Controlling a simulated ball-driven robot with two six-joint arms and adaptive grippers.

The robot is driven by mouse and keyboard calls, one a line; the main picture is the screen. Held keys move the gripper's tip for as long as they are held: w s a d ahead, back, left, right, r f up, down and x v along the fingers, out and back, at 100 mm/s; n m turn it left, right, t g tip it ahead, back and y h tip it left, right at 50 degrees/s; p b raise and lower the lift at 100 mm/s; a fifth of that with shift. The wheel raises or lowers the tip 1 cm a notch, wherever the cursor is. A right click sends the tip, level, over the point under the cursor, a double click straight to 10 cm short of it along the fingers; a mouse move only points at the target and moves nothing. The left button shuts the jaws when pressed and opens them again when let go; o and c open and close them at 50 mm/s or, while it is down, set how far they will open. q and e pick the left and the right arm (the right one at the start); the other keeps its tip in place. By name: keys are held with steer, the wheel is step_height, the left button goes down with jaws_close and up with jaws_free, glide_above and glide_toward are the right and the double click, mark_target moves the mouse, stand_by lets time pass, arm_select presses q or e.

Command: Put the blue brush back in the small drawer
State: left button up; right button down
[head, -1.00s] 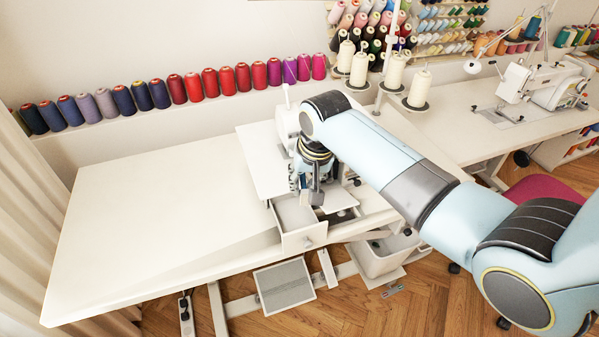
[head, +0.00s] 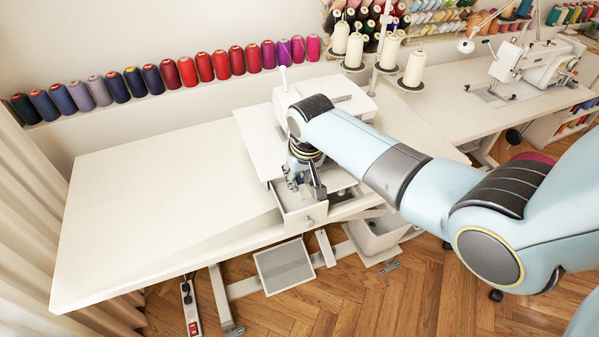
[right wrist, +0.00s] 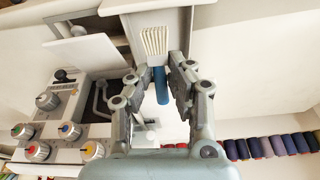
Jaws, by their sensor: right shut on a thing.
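The blue brush shows in the right wrist view, with its blue handle (right wrist: 161,86) between my right fingers and its pale bristle head (right wrist: 154,41) pointing up the picture. My right gripper (right wrist: 160,76) is shut on the handle. In the head view my right gripper (head: 312,186) is over the open small drawer (head: 303,215), which sticks out below the white machine at the table's front edge. The brush is hard to make out there. In the wrist view the bristle head overlaps the drawer's grey interior; I cannot tell whether it touches. My left gripper is not in view.
The white machine (head: 340,100) stands behind the drawer, and its knobs (right wrist: 47,101) show in the wrist view. The white tabletop (head: 150,220) to the left is clear. Thread spools (head: 170,73) line the back ledge. A pale bin (head: 375,238) hangs below right.

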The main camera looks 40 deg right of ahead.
steer(key=b, duration=0.5)
glide_above(299, 207)
steer(key=shift+s+a+f, duration=0.1)
steer(key=shift+s+f, duration=0.1)
steer(key=shift+f, duration=1.1)
steer(key=shift+s+a+f, duration=0.1)
steer(key=shift+s+f, duration=0.1)
steer(key=shift+f, duration=1.05)
steer(key=shift+w+d+f+g+b, duration=0.15)
steer(key=shift+f+g+b, duration=0.15)
steer(key=shift+f+b, duration=0.35)
steer(key=shift+w+a+f+g+b, duration=0.1)
steer(key=shift+f+g+b, duration=0.2)
steer(key=shift+f+b, duration=0.3)
steer(key=shift+w+d+f+g+y+b, duration=0.15)
steer(key=shift+f+g+y+b, duration=0.25)
steer(key=shift+f+g+b, duration=0.55)
steer(key=shift+r, duration=0.15)
